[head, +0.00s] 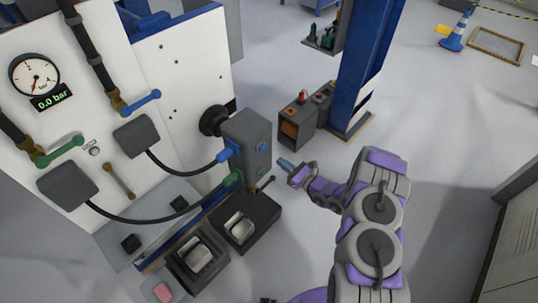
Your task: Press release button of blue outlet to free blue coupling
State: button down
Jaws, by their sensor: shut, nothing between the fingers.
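A grey outlet block (246,140) stands out from the white panel. A blue coupling (225,155) sits at its left side, with a black hose running from it to a grey box on the panel. A small blue button (262,147) is on the block's right-hand face, and I take it for the blue outlet's release button. A green coupling (235,179) sits lower on the block. My gripper (283,162) is shut and empty, with its bluish tip pointing at that face. It is to the right of the blue button and slightly lower, and looks apart from it.
A gauge (34,75) on the panel has a display reading 0.0 bar. Blue (141,102) and green (59,151) valve handles are on the panel. Dark trays (249,220) stand below the block. A grey box (297,124) and blue post (362,60) stand behind my gripper. Open floor lies right.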

aim_at(264, 149)
jog(key=b+x, duration=0.1)
jog(key=x, duration=0.6)
jog(key=shift+w+a, duration=0.1)
jog(key=shift+a, duration=0.05)
